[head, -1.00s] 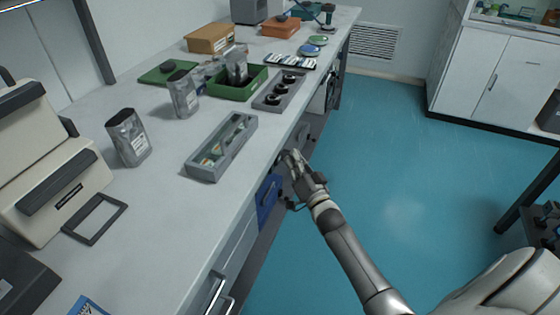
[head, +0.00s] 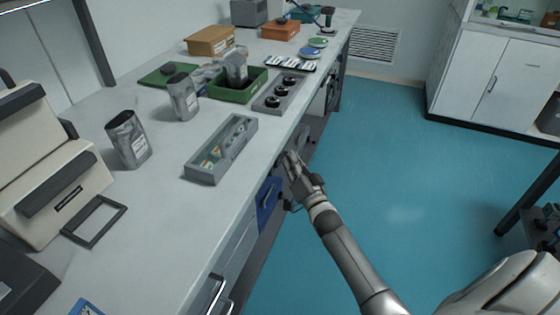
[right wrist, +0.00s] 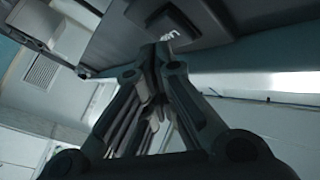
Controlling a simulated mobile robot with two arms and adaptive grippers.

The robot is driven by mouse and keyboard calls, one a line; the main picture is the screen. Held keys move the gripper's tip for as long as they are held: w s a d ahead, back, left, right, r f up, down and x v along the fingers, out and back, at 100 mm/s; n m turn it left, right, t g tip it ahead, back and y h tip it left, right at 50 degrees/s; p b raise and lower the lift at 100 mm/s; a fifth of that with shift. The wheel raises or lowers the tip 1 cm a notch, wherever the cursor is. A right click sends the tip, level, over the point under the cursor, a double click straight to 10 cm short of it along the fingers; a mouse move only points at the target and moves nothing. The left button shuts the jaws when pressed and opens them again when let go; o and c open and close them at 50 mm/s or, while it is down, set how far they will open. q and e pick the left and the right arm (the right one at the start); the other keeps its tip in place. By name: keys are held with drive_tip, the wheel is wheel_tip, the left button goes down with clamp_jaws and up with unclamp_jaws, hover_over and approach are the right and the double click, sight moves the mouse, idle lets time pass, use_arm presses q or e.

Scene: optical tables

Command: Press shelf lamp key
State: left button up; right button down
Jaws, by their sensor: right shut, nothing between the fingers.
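My right gripper (head: 289,160) is at the front edge of the long bench, just below the level of its top, beside the aisle. In the right wrist view its fingers (right wrist: 158,55) are shut and empty. Just beyond the fingertips is a small dark square piece with a white mark (right wrist: 170,37), on the underside of a dark surface. It looks like a key, but I cannot tell whether the fingertips touch it. In the head view the bench edge and my gripper hide this spot. My left gripper is not in view.
The bench top (head: 160,220) carries a grey tray (head: 200,172), a green bin (head: 240,92), a grey holder with black round pieces (head: 268,104), silver pouches (head: 128,140) and a beige machine (head: 50,165). A blue panel (head: 268,200) is below the edge. The blue floor (head: 400,200) is clear.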

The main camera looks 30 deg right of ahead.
drive_tip(key=shift+a, duration=0.1)
idle(0.5)
drive_tip(key=shift+w+a, duration=0.25)
drive_tip(key=shift+w, duration=0.05)
drive_tip(key=shift+s+d, duration=0.3)
idle(0.3)
